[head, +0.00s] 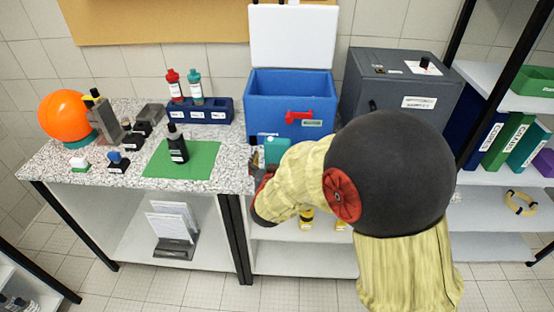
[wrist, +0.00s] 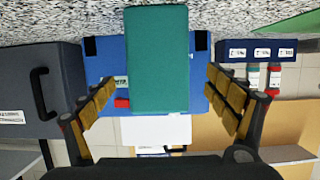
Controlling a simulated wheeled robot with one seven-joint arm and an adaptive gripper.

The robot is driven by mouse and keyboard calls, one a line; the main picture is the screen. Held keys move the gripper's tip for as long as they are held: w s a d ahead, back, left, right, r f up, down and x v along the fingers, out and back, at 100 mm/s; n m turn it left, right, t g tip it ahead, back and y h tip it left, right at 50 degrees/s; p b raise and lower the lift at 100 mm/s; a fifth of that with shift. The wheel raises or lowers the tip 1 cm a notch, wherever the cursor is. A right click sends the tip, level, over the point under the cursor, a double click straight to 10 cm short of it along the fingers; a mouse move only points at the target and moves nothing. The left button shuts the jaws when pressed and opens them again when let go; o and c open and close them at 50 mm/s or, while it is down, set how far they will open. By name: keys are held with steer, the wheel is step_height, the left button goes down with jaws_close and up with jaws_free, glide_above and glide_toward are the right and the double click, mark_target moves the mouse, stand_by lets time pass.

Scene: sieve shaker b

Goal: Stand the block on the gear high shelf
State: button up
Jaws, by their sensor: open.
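The teal block (wrist: 158,60) stands upright on the speckled counter, in front of the blue box. Its upper part also shows in the head view (head: 277,150), and my arm hides the rest. My gripper (wrist: 160,82) is open, with one finger on each side of the block and a visible gap at both sides in the wrist view. In the head view my gripper is mostly hidden by my arm. An open shelf unit stands at the right, with an upper shelf (head: 478,74) and lower shelves; no label marks which is the gear high shelf.
The blue box (head: 290,100) has its white lid raised. A grey cabinet (head: 400,95) stands right of it. Binders (head: 510,140) fill part of the middle shelf, and a green bin (head: 536,82) sits on the upper one. A yellow ring (head: 521,202) lies lower. Bottles and stamps stand left.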

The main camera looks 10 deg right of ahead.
mark_target(277, 156)
steer(key=b+x, duration=0.1)
steer(key=x, duration=0.3)
steer(key=shift+s+d+f+b, duration=0.1)
steer(key=shift+s+d+b, duration=0.05)
steer(key=shift+b, duration=0.2)
steer(key=shift+w+d, duration=0.1)
steer(key=shift+w, duration=0.35)
steer(key=shift+c, duration=0.8)
steer(key=c, duration=1.4)
steer(key=shift+c, duration=0.4)
